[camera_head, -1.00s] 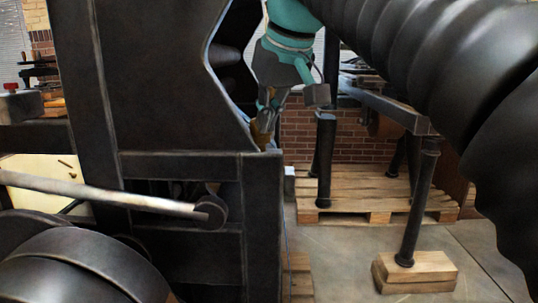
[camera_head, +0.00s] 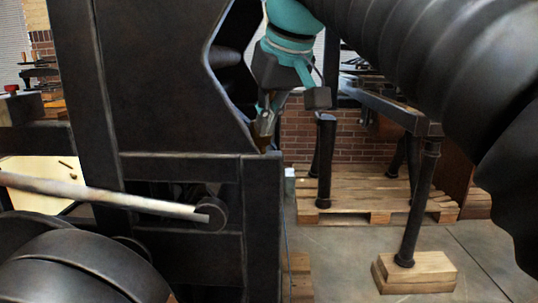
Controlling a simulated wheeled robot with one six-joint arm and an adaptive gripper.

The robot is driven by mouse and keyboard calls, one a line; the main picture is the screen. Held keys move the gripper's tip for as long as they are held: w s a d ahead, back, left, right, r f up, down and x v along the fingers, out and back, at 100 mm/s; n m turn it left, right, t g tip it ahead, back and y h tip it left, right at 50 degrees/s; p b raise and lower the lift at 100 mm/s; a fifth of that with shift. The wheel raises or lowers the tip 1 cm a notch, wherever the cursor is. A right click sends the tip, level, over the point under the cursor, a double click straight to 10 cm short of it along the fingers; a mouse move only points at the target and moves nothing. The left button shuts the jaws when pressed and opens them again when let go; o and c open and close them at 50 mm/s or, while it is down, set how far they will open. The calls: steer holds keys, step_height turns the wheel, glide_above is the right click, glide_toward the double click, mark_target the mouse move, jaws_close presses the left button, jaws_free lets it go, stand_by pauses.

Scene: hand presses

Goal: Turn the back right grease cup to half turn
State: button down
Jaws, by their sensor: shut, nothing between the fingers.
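My teal and grey gripper (camera_head: 265,122) points down just right of the dark press frame (camera_head: 150,75), at its notched edge. Its fingers look closed, with nothing seen between them. A small brass-coloured piece (camera_head: 262,142) shows right below the fingertips, at the top corner of the frame. It may be the back right grease cup. It is small and partly hidden, so I cannot tell its turn or whether the fingers touch it.
A pale rod (camera_head: 110,197) ends at a dark round pivot at the left front, above a dark drum (camera_head: 75,265). Behind right, another press's legs stand on a wooden pallet (camera_head: 365,190) and a wood block (camera_head: 415,272). The floor between is clear.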

step_height(320, 180, up, 6)
steer(key=shift+f+p, duration=0.1)
steer(key=shift+p, duration=0.7)
